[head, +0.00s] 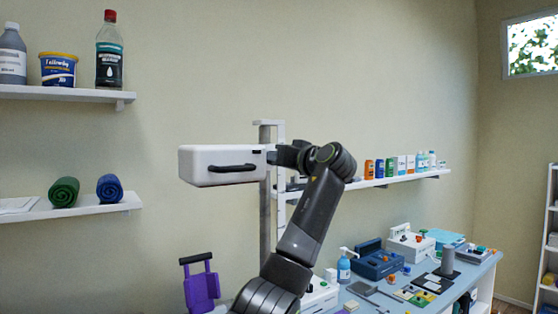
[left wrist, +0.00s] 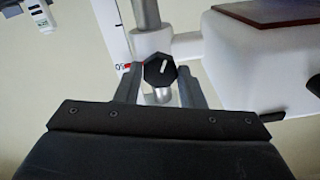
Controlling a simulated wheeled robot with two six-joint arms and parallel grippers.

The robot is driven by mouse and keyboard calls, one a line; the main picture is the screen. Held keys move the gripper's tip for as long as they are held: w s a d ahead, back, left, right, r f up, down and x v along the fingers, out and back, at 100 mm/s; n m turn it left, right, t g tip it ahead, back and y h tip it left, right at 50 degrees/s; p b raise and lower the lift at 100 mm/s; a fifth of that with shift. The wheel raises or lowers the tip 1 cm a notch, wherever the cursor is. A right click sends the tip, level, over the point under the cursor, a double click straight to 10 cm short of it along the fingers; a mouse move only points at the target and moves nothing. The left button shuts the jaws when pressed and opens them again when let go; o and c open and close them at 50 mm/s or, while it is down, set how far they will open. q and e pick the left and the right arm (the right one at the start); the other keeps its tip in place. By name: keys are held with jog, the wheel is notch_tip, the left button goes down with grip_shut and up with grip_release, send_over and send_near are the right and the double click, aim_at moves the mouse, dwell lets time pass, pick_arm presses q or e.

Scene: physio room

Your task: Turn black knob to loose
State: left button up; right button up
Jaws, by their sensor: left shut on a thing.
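The black knob (left wrist: 160,69) is faceted and has a white pointer line, close to upright and slightly tilted in the left wrist view. It sits at the front of a metal stub beside a grey pole (left wrist: 147,16). My left gripper (left wrist: 159,82) has a finger on each side of the knob and is shut on it. In the head view my left gripper (head: 277,156) is at the pole, just right of a white box (head: 220,167) with a dark handle; the knob is hidden there. My right gripper is out of view.
A white scale strip (left wrist: 112,35) with a red mark stands left of the knob. Wall shelves with bottles (head: 109,55) and rolled towels (head: 63,192) are at left. A table (head: 390,302) with several devices is at lower right.

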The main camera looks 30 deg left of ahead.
pick_arm(q)
jog(key=o, duration=1)
jog(key=b+v, duration=0.6)
jog(key=v, duration=1.1)
jog(key=shift+d, duration=0.2)
